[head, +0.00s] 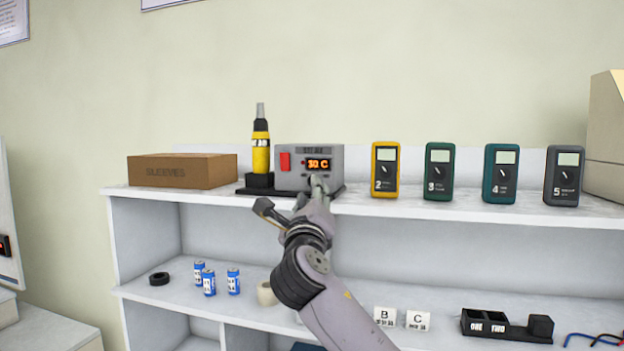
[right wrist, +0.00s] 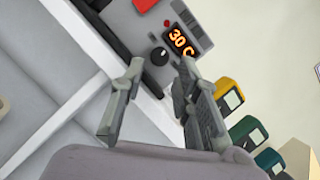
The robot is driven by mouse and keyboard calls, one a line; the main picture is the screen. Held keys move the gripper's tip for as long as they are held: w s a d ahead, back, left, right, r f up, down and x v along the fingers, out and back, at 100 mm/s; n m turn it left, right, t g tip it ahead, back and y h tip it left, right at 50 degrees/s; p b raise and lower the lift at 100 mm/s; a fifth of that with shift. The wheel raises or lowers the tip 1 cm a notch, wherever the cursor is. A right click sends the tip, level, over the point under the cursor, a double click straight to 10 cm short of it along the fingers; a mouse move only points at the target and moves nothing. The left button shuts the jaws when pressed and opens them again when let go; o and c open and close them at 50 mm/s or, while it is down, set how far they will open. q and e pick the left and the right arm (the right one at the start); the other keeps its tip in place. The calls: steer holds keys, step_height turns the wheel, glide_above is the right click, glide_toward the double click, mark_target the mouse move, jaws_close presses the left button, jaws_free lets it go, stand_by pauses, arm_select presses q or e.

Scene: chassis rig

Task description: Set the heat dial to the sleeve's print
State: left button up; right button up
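The heat station (head: 309,160) is a grey box on the shelf top with a red switch and an orange display that reads 30 C in the right wrist view. Its black heat dial (right wrist: 159,56) shows there below the display; in the head view my gripper hides it. My right gripper (right wrist: 160,72) is open, with one finger on each side of the dial in the picture; I cannot tell whether they touch it. In the head view the right gripper (head: 318,186) is at the station's front. A cardboard box marked SLEEVES (head: 182,171) is at the left; no sleeve print is readable. My left gripper is not in view.
A yellow and black hot-air tool (head: 261,146) stands upright left of the station. Several numbered meters, the yellow one (head: 385,169) nearest, stand to its right. The lower shelf (head: 250,312) holds blue cans, a black ring, B and C blocks and a black tray.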

steer(key=shift+p+x, duration=0.5)
steer(key=shift+x, duration=1.7)
steer(key=shift+c, duration=0.3)
steer(key=shift+f, duration=0.1)
jaws_close()
